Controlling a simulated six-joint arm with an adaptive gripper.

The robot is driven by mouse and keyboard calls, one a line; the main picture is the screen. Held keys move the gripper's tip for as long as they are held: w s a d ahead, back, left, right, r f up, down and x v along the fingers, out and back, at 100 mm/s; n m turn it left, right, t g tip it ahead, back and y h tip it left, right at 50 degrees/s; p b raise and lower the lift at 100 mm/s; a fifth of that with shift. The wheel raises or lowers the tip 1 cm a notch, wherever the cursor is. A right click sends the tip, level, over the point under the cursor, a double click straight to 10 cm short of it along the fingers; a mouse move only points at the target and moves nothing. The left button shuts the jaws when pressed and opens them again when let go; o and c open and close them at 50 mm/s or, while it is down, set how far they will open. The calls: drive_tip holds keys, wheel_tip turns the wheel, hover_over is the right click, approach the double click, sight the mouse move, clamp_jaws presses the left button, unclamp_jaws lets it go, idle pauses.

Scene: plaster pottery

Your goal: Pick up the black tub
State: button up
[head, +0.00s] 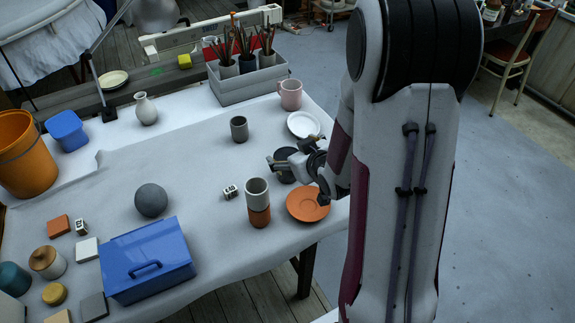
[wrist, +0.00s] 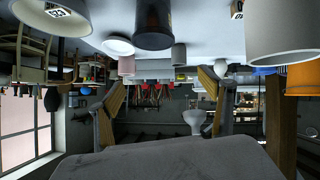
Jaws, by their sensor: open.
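The black tub (head: 286,178) stands on the cloth-covered table near its right side in the head view, partly hidden by my gripper (head: 298,179). In the wrist view, which is upside down, the tub (wrist: 153,25) is at the top centre, ahead of my gripper (wrist: 160,92). The two fingers are spread wide with nothing held between them. The tub shows above the space between the fingers in that picture, and I see no contact.
A white plate (head: 303,125) and pink mug (head: 290,95) stand behind the tub. Another grey cup (head: 239,129) is to the left. Open cloth lies further left.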

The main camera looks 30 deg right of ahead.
drive_tip(key=shift+s+d+f+m+t+y, duration=0.2)
drive_tip(key=shift+f+t, duration=0.3)
drive_tip(key=shift+f, duration=0.7)
drive_tip(key=shift+s+d+f+m+t+y, duration=0.1)
drive_tip(key=shift+d+f+m+t+y, duration=0.3)
drive_tip(key=shift+f, duration=0.8)
drive_tip(key=shift+s+d+f+t+h, duration=0.15)
drive_tip(key=shift+f+t, duration=0.45)
drive_tip(key=shift+f, duration=0.6)
drive_tip(key=shift+x, duration=1.3)
drive_tip(key=shift+x, duration=2.6)
drive_tip(key=shift+d, duration=0.15)
